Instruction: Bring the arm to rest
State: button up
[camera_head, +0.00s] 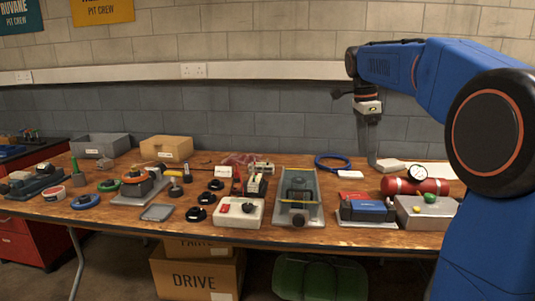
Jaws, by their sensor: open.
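My blue arm reaches in from the right edge of the head view and bends to the left, high over the back right of the table. My gripper (371,120) hangs down from its end, in front of the grey wall. It is small and partly dark here, and its fingertips are hard to make out. I see nothing held in it. It appears to be above the table's things, with a slim grey upright piece just below it.
The wooden table (330,234) is crowded. A grey tray (318,212), a red cylinder with a gauge (432,187), a blue-and-black battery (368,209), a blue cable ring (332,162) and grey and tan bins (166,149) stand on it. Cardboard boxes (198,275) sit below.

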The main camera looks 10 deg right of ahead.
jog(key=s+a+f+n+t, duration=0.1)
jog(key=s+a+f+n, duration=0.4)
jog(key=s, duration=0.4)
jog(key=s+a+f+n+t, duration=0.2)
jog(key=s+a+f+n, duration=0.1)
jog(key=s+n, duration=0.4)
jog(key=s+a+f+n+t+y, duration=0.1)
jog(key=s+a+f+n, duration=0.1)
jog(key=s+f+n, duration=0.2)
jog(key=s+a+f+n+t, duration=0.1)
jog(key=s+f+n, duration=0.4)
jog(key=s+f, duration=0.6)
jog(key=shift+a+f+y, duration=0.15)
jog(key=shift+a+y, duration=0.25)
jog(key=shift+a, duration=0.5)
